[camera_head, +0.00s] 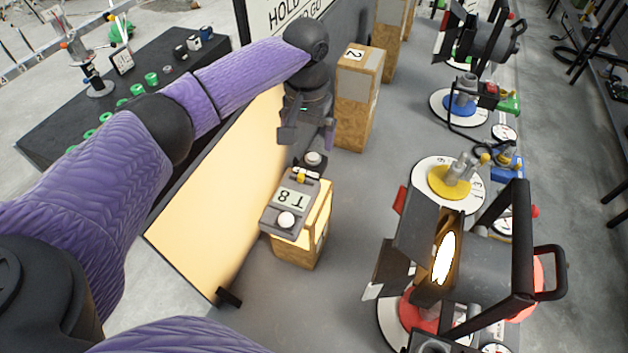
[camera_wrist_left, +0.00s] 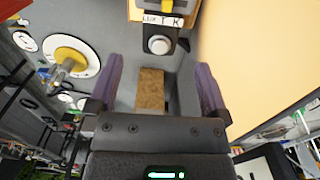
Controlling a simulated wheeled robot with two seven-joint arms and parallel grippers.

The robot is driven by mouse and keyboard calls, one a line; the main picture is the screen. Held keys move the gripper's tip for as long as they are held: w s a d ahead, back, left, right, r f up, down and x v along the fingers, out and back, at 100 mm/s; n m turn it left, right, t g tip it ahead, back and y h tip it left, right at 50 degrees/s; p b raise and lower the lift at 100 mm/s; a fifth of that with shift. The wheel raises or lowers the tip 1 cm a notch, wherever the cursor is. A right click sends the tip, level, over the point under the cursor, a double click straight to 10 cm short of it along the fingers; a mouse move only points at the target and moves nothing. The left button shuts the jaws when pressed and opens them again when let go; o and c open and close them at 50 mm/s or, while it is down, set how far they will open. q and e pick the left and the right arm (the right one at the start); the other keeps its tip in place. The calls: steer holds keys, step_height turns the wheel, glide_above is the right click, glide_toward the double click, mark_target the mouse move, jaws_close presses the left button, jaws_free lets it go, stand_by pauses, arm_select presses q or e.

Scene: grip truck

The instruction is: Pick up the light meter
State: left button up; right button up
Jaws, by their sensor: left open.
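A grey light meter (camera_head: 292,203) with a pale display and a white dome lies on top of a small wooden block (camera_head: 296,252) in the head view. A second white dome (camera_head: 313,158) on a dark base shows just beyond it; I cannot tell whether they are joined. In the left wrist view this dome (camera_wrist_left: 158,45) is ahead of the fingers, below a lettered label (camera_wrist_left: 163,19). My left gripper (camera_head: 308,135) is open and empty, beyond the meter and close to that second dome. My right gripper is not in view.
A glowing pale panel (camera_head: 222,190) stands left of the meter. A wooden box marked 2 (camera_head: 361,80) is behind and right of my left gripper. A large black lamp (camera_head: 470,265) stands at the right. Grey floor between block and lamp is clear.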

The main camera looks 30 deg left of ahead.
mark_target(307, 171)
arm_select(q)
steer(key=shift+w+a+f, duration=0.15)
steer(key=shift+f, duration=0.3)
steer(key=f, duration=0.2)
steer(key=s+f, duration=0.1)
steer(key=shift+f, duration=0.35)
steer(key=f, duration=0.5)
steer(key=shift+w+f+b, duration=0.15)
steer(key=shift+w+b, duration=0.05)
steer(key=shift+b, duration=0.15)
jaws_close()
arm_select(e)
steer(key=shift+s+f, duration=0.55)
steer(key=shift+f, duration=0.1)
